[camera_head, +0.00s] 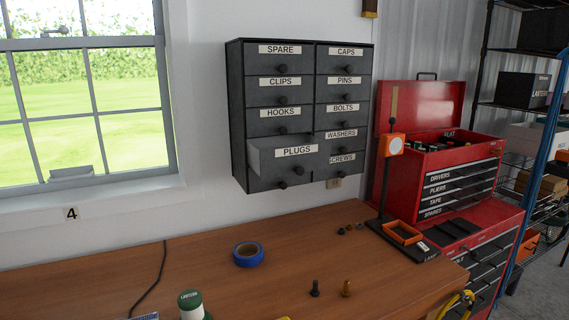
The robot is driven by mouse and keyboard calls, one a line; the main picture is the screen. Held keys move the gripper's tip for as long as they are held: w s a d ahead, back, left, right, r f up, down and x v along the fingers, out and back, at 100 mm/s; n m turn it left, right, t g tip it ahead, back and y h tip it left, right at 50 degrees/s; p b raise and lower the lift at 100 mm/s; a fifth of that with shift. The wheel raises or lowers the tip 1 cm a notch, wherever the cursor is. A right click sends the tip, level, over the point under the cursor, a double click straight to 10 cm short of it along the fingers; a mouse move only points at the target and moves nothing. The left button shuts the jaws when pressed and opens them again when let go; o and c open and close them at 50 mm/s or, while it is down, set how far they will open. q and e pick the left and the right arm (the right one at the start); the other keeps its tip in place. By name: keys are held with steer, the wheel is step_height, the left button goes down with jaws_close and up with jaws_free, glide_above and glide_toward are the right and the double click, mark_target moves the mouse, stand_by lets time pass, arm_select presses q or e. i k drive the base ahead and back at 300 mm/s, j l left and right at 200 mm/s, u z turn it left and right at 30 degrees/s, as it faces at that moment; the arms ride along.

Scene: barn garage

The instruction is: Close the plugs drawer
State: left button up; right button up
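The plugs drawer (297,153) is in the lower left of a dark grey wall cabinet (236,112). It is pulled out toward me, and its label reads PLUGS. A dark round knob (299,170) is on its front. Another knob (283,184) shows just below it, on the drawer underneath, whose label is hidden by the open drawer. The other drawers, such as hooks (282,121) and washers (341,134), look shut. Neither of my grippers shows in the head view.
A wooden workbench (200,270) lies below the cabinet, with blue tape (248,254), two bolts (315,288) and a green-topped container (190,303) on it. A red toolbox (460,165) and an orange-headed stand (391,145) are at right. The space before the cabinet is clear.

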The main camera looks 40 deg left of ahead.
mark_target(298, 159)
steer(key=u, duration=1.2)
